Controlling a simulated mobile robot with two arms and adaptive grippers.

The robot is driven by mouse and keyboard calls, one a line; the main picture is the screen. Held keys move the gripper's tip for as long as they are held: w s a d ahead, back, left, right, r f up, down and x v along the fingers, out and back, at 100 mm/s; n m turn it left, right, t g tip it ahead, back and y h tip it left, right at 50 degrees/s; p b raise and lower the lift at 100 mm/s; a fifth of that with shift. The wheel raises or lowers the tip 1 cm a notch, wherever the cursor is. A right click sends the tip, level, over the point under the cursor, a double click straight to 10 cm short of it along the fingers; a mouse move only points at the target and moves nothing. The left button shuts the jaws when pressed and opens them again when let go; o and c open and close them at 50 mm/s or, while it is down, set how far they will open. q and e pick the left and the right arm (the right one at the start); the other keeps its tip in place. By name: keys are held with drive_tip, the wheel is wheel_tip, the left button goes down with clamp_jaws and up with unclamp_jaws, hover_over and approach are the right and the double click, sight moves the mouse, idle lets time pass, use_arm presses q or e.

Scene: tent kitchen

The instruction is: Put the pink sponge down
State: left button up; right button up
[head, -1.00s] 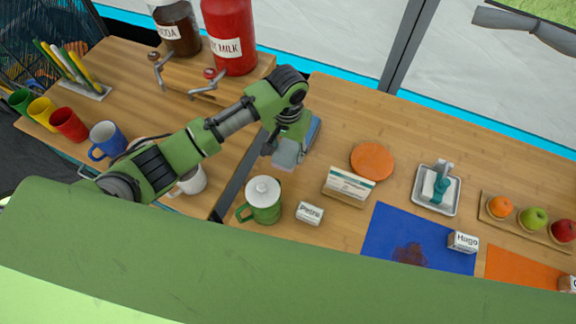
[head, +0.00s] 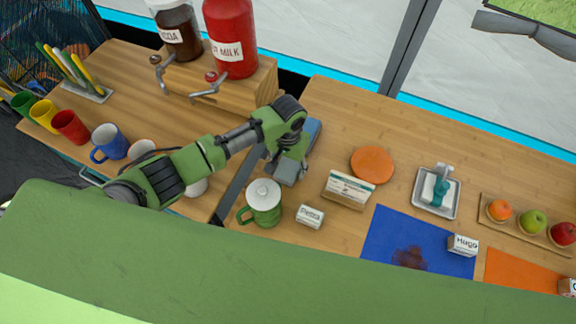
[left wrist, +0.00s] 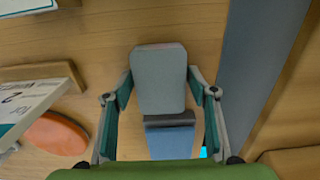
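I see no pink sponge in either view. My left gripper (head: 290,165) is low over the near counter, to the right of the dark gap. In the left wrist view its fingers (left wrist: 160,95) stand apart on either side of a grey block (left wrist: 159,75), with a blue part (left wrist: 172,141) beyond a dark ridge. The grey part (head: 286,173) and blue part (head: 313,132) also show in the head view, partly behind the gripper. I cannot tell whether the fingers touch the block. My right gripper is out of view.
A green lidded mug (head: 264,202), a "Petra" label (head: 310,215) and a card in a wooden stand (head: 348,188) are close by. An orange disc (head: 372,164) lies to the right. Farther right are a soap tray (head: 421,207) and a blue mat (head: 385,235).

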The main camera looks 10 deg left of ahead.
sight(288, 168)
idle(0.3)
use_arm(q)
wheel_tip(288, 168, up, 12)
drive_tip(key=shift+r, duration=0.2)
idle(0.3)
drive_tip(key=shift+f, duration=0.1)
idle(0.4)
